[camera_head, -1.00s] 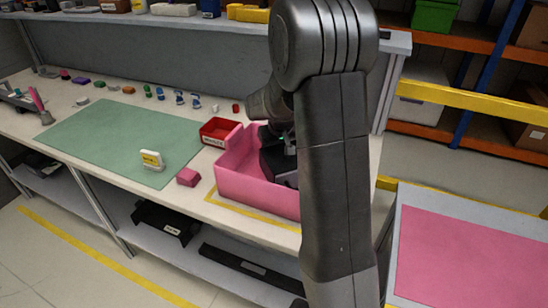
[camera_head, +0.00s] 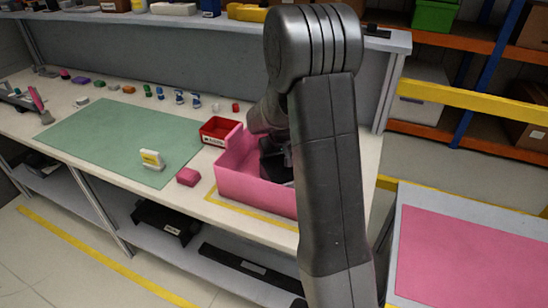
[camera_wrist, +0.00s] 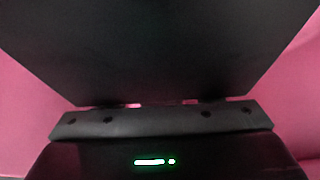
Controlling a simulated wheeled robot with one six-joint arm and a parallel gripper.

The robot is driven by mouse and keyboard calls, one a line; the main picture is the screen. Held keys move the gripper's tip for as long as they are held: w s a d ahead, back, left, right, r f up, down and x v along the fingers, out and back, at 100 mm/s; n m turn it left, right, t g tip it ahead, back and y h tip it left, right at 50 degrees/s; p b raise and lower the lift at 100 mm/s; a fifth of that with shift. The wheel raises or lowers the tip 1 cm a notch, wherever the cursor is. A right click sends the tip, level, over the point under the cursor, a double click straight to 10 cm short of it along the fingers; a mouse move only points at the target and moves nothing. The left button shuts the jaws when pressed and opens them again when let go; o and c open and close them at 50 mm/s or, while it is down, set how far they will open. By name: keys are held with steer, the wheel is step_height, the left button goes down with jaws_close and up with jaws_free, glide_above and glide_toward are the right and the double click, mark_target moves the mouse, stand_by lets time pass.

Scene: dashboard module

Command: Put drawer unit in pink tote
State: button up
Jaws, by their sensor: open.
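The pink tote (camera_head: 255,196) stands on the right part of the bench, and its pink walls (camera_wrist: 298,95) show at both sides in the wrist view. A dark boxy thing (camera_head: 268,167), which looks like the drawer unit, is inside the tote, partly hidden by my arm. In the wrist view a broad black panel (camera_wrist: 160,50), likely the same thing, fills the space in front of my gripper. My gripper (camera_head: 284,150) is open, low at the tote and mostly hidden in the head view. Its fingertips cannot be made out, nor whether they touch the panel.
A red bin (camera_head: 220,130) stands just behind and left of the tote. A pink block (camera_head: 188,177) and a white-and-yellow sign (camera_head: 152,160) are to the left. The green mat (camera_head: 110,140) is mostly bare. A pink-topped surface (camera_head: 455,255) is at right.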

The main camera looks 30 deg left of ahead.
mark_target(280, 158)
steer(key=shift+r, duration=0.1)
steer(key=v, duration=1.2)
steer(key=shift+d, duration=0.1)
